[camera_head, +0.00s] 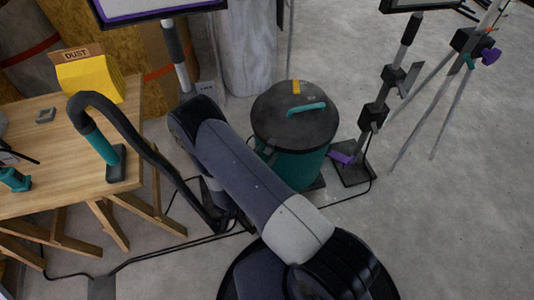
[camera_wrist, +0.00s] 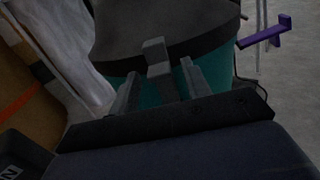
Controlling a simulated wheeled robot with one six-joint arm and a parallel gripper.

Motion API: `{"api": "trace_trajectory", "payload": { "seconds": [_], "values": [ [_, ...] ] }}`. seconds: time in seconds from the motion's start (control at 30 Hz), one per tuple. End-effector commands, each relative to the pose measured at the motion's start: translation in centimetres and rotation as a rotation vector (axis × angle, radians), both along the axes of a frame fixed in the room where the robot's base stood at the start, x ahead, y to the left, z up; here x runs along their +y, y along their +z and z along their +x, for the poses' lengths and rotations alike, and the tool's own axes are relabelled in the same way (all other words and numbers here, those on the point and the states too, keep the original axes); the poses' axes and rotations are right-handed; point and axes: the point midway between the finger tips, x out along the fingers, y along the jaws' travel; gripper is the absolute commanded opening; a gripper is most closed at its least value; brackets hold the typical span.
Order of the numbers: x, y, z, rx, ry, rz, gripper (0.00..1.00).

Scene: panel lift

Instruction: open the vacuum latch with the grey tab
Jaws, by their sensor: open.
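The vacuum is a teal drum (camera_head: 298,168) with a dark grey round lid (camera_head: 275,112), standing on the floor; its lid also shows in the wrist view (camera_wrist: 165,25). A grey tab (camera_wrist: 157,55) stands at the lid's rim, over the teal side. My gripper (camera_wrist: 160,72) is open, with one finger on each side of the tab in the picture. I cannot tell whether either finger touches it. A yellow tab (camera_head: 296,87) and a teal handle (camera_head: 306,109) are on the lid.
A wooden workbench (camera_head: 40,190) with a hose, a yellow dust box (camera_head: 88,78) and tools stands at left. A stand with a purple lever (camera_head: 341,157) is right of the drum. Cables cross the floor. Bare floor lies at right.

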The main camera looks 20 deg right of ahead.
Motion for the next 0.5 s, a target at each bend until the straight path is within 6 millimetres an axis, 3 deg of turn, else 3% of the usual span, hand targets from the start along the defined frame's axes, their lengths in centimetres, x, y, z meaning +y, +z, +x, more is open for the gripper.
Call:
{"api": "trace_trajectory", "payload": {
  "seconds": [0.2, 0.5],
  "values": [
    [-1.09, -0.03, 0.91, 0.0, -0.001, 0.0, 0.45],
    [-1.13, 0.01, 1.02, 0.0, 0.0, 0.0, 0.45]
  ]
}}
